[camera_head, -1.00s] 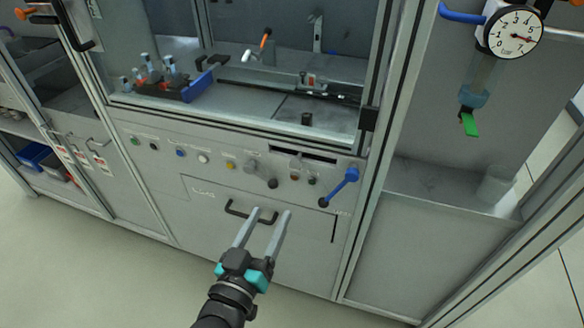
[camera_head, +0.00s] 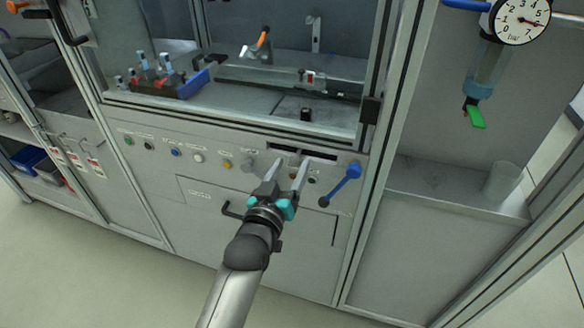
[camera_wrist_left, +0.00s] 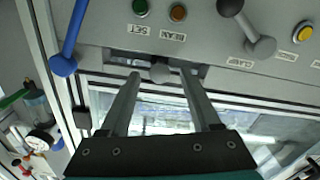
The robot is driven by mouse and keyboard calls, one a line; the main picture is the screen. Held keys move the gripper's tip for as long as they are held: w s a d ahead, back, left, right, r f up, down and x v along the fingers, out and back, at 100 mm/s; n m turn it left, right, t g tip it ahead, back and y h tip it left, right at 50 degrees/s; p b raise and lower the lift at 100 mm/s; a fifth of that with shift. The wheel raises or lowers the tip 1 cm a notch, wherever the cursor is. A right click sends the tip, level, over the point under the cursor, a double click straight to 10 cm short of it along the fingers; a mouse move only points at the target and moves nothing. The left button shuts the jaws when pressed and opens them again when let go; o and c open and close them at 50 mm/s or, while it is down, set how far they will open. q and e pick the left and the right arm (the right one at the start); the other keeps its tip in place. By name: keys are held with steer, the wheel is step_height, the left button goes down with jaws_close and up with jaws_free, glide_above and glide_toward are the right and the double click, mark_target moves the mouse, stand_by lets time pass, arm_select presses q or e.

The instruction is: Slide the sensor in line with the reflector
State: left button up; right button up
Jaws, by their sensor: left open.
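A slot (camera_head: 322,157) in the grey front panel shows in the head view above my left gripper (camera_head: 290,166). In the left wrist view, which sees the panel upside down, a round grey knob (camera_wrist_left: 160,73) sits at the slot, between the fingers of the left gripper (camera_wrist_left: 160,80). The fingers are open, one on each side with gaps; contact is not visible. Behind the glass, a small red-and-white block (camera_head: 310,77) sits on a dark rail, and a small black block (camera_head: 306,114) stands nearer. I cannot tell which is the sensor or the reflector. My right gripper is not in view.
A blue lever (camera_head: 341,185) is just right of the slot. A grey lever (camera_wrist_left: 251,30) and several buttons also line the panel. A drawer handle (camera_head: 231,210) is below. A gauge (camera_head: 520,20) hangs at the upper right. Open floor lies in front.

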arm_select(q)
steer(key=shift+w+d, duration=0.2)
steer(key=shift+w, duration=0.4)
jaws_close()
stand_by(1.2)
